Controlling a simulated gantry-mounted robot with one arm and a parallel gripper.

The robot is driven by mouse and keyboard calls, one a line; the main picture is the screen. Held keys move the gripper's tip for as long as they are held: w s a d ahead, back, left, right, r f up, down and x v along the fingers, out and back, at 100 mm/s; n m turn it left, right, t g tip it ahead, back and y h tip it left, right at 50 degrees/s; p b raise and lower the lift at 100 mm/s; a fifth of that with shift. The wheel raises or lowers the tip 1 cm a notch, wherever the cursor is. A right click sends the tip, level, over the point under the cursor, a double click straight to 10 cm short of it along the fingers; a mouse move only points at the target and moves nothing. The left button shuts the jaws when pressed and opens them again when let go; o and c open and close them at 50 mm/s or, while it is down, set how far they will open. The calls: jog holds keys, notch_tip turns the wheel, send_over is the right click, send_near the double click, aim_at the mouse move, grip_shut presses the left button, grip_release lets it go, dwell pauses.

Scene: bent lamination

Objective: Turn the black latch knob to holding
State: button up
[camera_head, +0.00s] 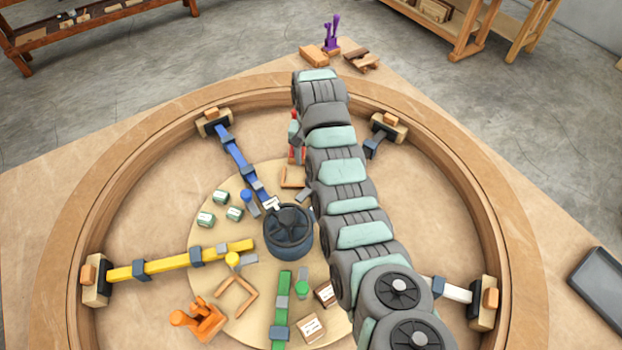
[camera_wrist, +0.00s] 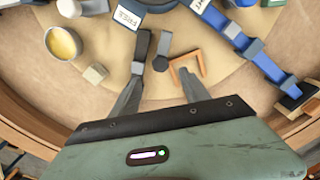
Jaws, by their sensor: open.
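The black latch knob (camera_wrist: 160,64) is a small dark round piece in the wrist view, with a grey bar (camera_wrist: 165,42) beside it. My gripper (camera_wrist: 158,77) is open there, with one finger on each side of the knob. Nothing is clearly gripped, and I cannot tell whether the fingers touch the knob. A dark bar (camera_wrist: 140,52) lies just left of it. A white label reading FREE (camera_wrist: 127,18) is at the top. In the head view my arm hides most of this area.
A wooden bracket (camera_wrist: 199,63) lies close right of the knob, and a blue clamp bar (camera_wrist: 262,62) beyond it. A cup with yellow contents (camera_wrist: 63,43) and a wooden cube (camera_wrist: 95,73) are at left. A dark central drum (camera_head: 288,232) stands inside the wooden ring (camera_head: 62,265).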

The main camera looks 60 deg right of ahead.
aim_at(306, 189)
notch_tip(306, 189, down, 9)
jog(key=shift+f, duration=0.1)
dwell(0.3)
jog(key=shift+c, duration=0.5)
grip_shut()
